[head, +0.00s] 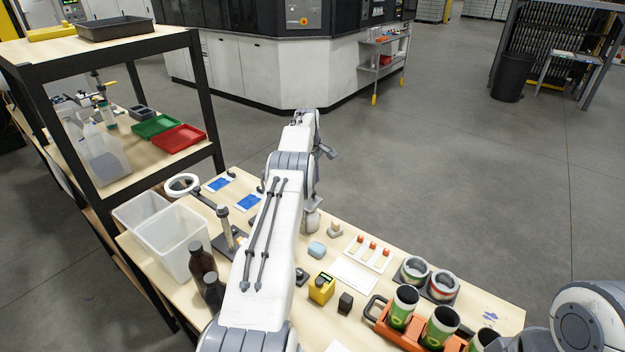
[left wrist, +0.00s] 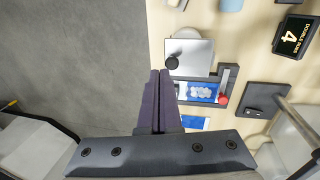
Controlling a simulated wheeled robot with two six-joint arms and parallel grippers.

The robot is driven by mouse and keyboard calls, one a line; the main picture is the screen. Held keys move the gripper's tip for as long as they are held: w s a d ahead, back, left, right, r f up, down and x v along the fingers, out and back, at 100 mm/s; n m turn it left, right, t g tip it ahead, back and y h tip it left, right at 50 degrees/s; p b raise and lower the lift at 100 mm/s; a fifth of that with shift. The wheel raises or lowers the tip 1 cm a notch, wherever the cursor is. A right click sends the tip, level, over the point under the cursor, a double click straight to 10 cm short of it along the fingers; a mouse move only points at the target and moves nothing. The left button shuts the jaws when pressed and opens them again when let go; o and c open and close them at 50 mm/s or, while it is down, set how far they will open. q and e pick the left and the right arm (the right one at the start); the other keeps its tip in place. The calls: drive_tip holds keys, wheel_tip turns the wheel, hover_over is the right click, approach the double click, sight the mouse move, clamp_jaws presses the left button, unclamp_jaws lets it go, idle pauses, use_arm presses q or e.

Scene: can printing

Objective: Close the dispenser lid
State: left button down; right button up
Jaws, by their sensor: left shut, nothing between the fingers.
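The dispenser (left wrist: 228,78) shows in the left wrist view as a dark grey frame with an open compartment. White pieces on blue (left wrist: 203,91) lie in view inside it, with a red knob at its corner. A pale grey plate that looks like its lid (left wrist: 197,56), with a black round knob, stands swung away from the compartment. My left gripper (left wrist: 159,73) is shut and empty, its fingertips just left of the lid and compartment in the picture; I cannot tell if they touch. In the head view my left arm hides the dispenser. My right gripper is out of view.
On the table are blue cards (head: 219,184), a yellow device (head: 321,289), a light blue block (head: 317,250), green cans in an orange carrier (head: 403,307), brown bottles (head: 202,262) and white bins (head: 184,246). Open floor lies beyond the table edge.

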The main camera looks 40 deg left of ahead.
use_arm(q)
drive_tip(key=shift+r+b, duration=0.35)
wheel_tip(320, 180, up, 10)
drive_tip(key=s+b, duration=0.2)
drive_tip(key=shift+d+f, duration=0.15)
drive_tip(key=shift+f, duration=0.1)
